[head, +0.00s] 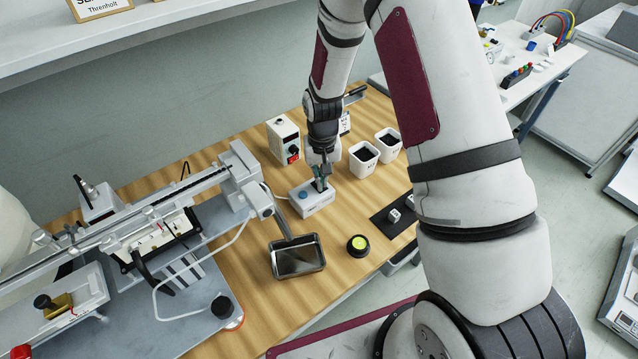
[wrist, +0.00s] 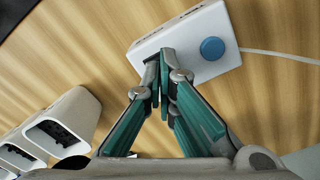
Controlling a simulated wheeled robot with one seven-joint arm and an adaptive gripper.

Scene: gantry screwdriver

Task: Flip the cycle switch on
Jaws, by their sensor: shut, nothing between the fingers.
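A small white control box (head: 320,207) with a round blue button (head: 303,195) sits on the wooden table. In the wrist view the box (wrist: 168,36) shows its blue button (wrist: 212,48) on the right side. My gripper (head: 319,186) is shut and empty, with its fingertips (wrist: 163,88) at the box's top near one edge, left of the button in the wrist view. I cannot tell if they touch it. The fingers cover that part of the box, and no switch lever or its position can be made out there.
An upright white box (head: 283,143) with a dark knob and red part stands behind. White cups (head: 363,158) stand to the right. A metal tray (head: 297,258) and a black-and-yellow button (head: 358,244) lie in front. A gantry rail (head: 130,215) occupies the left.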

